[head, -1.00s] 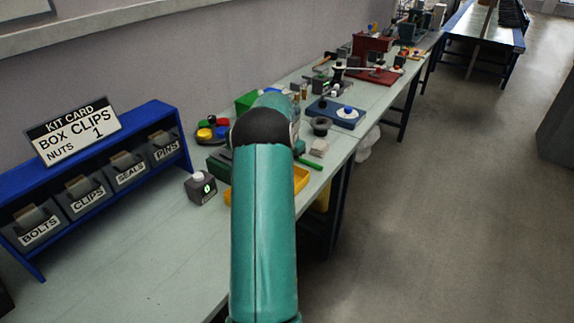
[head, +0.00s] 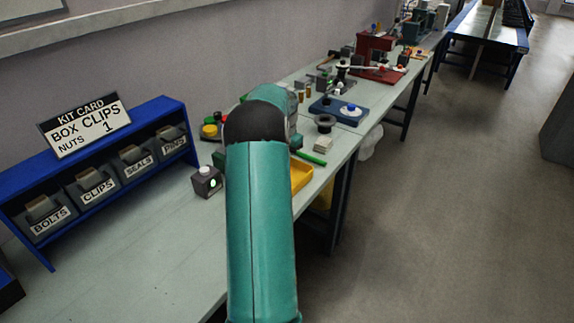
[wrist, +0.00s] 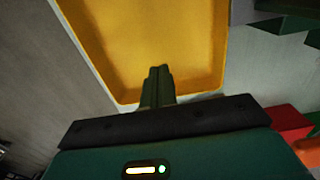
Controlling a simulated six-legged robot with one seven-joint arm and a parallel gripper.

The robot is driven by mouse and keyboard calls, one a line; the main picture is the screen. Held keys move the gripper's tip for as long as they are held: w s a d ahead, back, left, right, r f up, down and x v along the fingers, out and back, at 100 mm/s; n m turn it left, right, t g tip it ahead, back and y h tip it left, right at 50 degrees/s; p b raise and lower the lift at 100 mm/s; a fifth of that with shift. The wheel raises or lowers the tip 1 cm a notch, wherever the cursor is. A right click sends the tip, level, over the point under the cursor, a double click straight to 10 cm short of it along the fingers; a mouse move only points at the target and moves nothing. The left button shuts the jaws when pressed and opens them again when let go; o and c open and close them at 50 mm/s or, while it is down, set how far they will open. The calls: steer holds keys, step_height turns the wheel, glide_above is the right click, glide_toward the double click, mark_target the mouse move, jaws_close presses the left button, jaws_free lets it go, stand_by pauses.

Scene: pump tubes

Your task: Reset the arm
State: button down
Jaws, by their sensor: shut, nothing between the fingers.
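My gripper (wrist: 157,86) shows in the wrist view with its two dark green fingers together, shut and empty. The fingers overlap the near edge of a yellow tray (wrist: 150,35) in that view. Whether they touch it cannot be told. In the head view my teal arm reaches forward over the bench and hides the gripper. Part of the yellow tray (head: 301,174) shows just right of the arm.
A blue rack (head: 170,115) with labelled bins stands at the left under a kit card (head: 85,124). A small grey box (head: 206,182) sits left of the arm. A green stick (head: 311,158) and a blue plate (head: 338,111) lie beyond. The near bench (head: 130,255) is bare.

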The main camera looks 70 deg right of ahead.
step_height(320, 180, up, 7)
steer(key=shift+d, duration=0.15)
steer(key=shift+w, duration=0.15)
steer(key=w+a+r+n+t+h, duration=0.1)
steer(key=w+a+r+n, duration=0.3)
steer(key=w+a+r, duration=0.5)
steer(key=w+a+r+n+t, duration=0.1)
steer(key=w+a+r+n, duration=0.15)
steer(key=w+a, duration=0.8)
steer(key=s+a+r+n+t, duration=0.1)
steer(key=a+r+n, duration=0.15)
steer(key=a, duration=0.85)
steer(key=s+a+r+n, duration=0.1)
steer(key=a+n, duration=0.2)
steer(key=a, duration=0.8)
steer(key=s+a+f+n+t, duration=0.1)
steer(key=s+a+n, duration=0.2)
steer(key=a, duration=0.4)
steer(key=s+a+f+n, duration=0.1)
steer(key=s+a+n, duration=0.2)
steer(key=a, duration=0.4)
steer(key=s+a+f+n+t+y, duration=0.1)
steer(key=s+a+f+n, duration=0.1)
steer(key=a, duration=0.6)
steer(key=shift+s+n+t, duration=0.3)
steer(key=shift+s+n, duration=0.4)
steer(key=shift+s, duration=0.55)
steer(key=shift+d, duration=0.3)
